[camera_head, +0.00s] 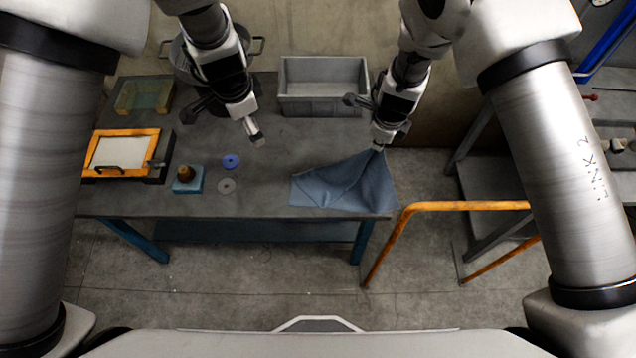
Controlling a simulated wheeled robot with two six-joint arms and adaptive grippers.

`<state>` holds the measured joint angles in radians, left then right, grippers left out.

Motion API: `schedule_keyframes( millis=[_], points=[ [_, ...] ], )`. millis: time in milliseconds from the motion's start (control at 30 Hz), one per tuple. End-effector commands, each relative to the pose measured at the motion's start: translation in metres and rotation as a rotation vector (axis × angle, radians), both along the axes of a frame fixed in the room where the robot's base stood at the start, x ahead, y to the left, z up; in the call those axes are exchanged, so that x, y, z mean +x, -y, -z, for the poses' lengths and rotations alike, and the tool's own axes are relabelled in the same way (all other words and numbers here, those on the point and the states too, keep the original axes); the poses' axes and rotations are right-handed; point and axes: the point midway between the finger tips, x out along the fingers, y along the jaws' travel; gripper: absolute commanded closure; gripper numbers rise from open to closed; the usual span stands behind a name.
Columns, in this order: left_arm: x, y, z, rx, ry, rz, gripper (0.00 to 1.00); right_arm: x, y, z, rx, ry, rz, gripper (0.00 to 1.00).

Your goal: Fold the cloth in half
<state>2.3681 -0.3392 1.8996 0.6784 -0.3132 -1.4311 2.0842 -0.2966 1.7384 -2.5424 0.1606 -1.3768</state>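The blue-grey cloth (345,185) lies at the front right of the dark table, creased and partly lifted. Its far right corner rises to a point at the tip of my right gripper (378,147). My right gripper is shut on that corner and points down at the table. The rest of the cloth spreads toward the table's front and right edges. My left gripper (257,138) is over the middle of the table, left of the cloth and apart from it. Its fingertips look close together, but I cannot tell whether they are fully shut.
A grey bin (322,88) stands at the back. A pot (190,62), an orange frame (122,153) and a small blue block (187,180) are on the left. A blue disc (231,161) and a grey disc (226,185) lie mid-table. An orange rail (465,205) stands at the right.

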Motion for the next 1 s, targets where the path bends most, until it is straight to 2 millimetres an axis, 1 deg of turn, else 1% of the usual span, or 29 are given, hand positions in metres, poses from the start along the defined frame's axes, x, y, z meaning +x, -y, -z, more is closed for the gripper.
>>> schedule_keyframes(
  millis=[33,133,200,233,433,467,500,533,567,767,867,900,1000],
  points=[
    [0.0013,0.0019,-0.0037,0.009,0.010,0.008,0.00,0.0001,0.0000,0.0000,0.000,0.000,0.000,1.00],
    [0.0017,0.0021,-0.0042,0.009,0.011,0.009,0.00,0.0001,0.0000,0.0000,0.000,0.000,0.000,1.00],
    [0.0018,0.0022,-0.0043,0.010,0.012,0.009,0.00,0.0001,0.0000,0.0000,0.000,0.000,0.000,0.72],
    [0.0018,0.0022,-0.0043,0.010,0.012,0.009,0.00,0.0001,0.0000,0.0000,0.000,0.000,0.000,0.67],
    [0.0019,0.0022,-0.0044,0.010,0.012,0.009,0.00,0.0001,0.0000,0.0000,0.000,0.000,0.000,0.67],
    [0.0019,0.0022,-0.0044,0.010,0.012,0.009,0.00,0.0001,0.0000,0.0000,0.000,0.000,0.000,0.63],
    [0.0020,0.0022,-0.0044,0.010,0.012,0.009,0.00,0.0001,0.0000,0.0000,0.000,0.000,0.000,0.49],
    [0.0020,0.0022,-0.0044,0.010,0.012,0.009,0.00,0.0001,0.0000,0.0000,0.000,0.000,0.000,0.39],
    [0.0020,0.0022,-0.0044,0.010,0.012,0.009,0.00,0.0001,0.0000,0.0000,0.000,0.000,0.000,0.36],
    [0.0020,0.0022,-0.0044,0.010,0.013,0.009,0.00,0.0000,0.0000,0.0000,0.000,0.000,0.000,0.36],
    [0.0020,0.0022,-0.0044,0.010,0.013,0.009,0.00,0.0000,0.0000,0.0000,0.000,0.000,0.000,0.04],
    [0.0020,0.0022,-0.0043,0.010,0.012,0.009,0.00,0.0000,0.0000,0.0000,0.000,0.000,0.000,0.00],
    [0.0020,0.0022,-0.0043,0.010,0.012,0.009,0.00,0.0000,0.0000,0.0000,0.000,0.000,0.000,0.00]
  ],
)
